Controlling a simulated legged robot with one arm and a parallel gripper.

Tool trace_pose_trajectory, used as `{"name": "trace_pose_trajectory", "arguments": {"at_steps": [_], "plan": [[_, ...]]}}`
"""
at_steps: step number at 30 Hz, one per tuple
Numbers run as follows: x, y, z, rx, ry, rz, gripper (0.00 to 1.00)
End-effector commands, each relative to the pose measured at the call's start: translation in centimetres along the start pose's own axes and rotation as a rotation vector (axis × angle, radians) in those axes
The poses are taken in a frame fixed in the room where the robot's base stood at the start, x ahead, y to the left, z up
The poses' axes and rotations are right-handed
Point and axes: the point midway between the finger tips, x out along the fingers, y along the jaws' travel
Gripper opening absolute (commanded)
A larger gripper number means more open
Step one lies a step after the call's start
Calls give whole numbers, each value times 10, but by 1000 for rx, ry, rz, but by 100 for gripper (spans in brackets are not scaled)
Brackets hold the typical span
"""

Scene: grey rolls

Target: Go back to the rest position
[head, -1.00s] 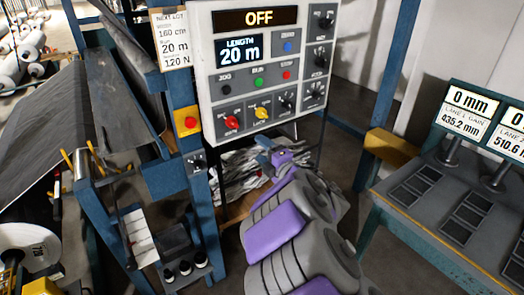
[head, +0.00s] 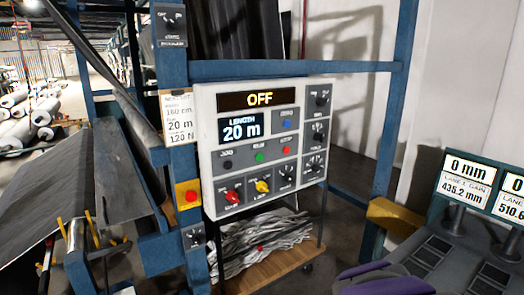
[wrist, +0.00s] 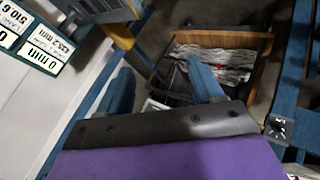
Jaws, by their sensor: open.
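My gripper (wrist: 162,86) is open and empty in the wrist view, its two blue fingers spread well apart. They point down toward the floor and a wooden cart (wrist: 262,55) holding crumpled grey-white material. In the head view only a purple and grey part of my arm shows at the bottom right edge; my gripper is out of that view. The control panel (head: 208,160) stands in the middle, reading OFF and LENGTH 20 m. Its red and yellow knobs show unobstructed.
A blue frame with a red button on a yellow box (head: 188,194) stands left of the panel. A desk with lane displays (head: 466,178) is at the right, by a yellow block (head: 395,216). Grey rolls (head: 22,128) lie far left. The cart (head: 262,262) stands below the panel.

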Motion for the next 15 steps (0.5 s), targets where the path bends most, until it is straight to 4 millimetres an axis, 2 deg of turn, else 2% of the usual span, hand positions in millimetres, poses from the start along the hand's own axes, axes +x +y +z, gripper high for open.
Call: {"name": "trace_pose_trajectory", "arguments": {"at_steps": [3,5,9,15], "plan": [[-29,-31,47,132,-153,-117,66],[-45,-49,70,189,-234,-178,66],[-91,-95,120,289,-426,-325,66],[-153,-142,171,346,-648,-478,66]]}}
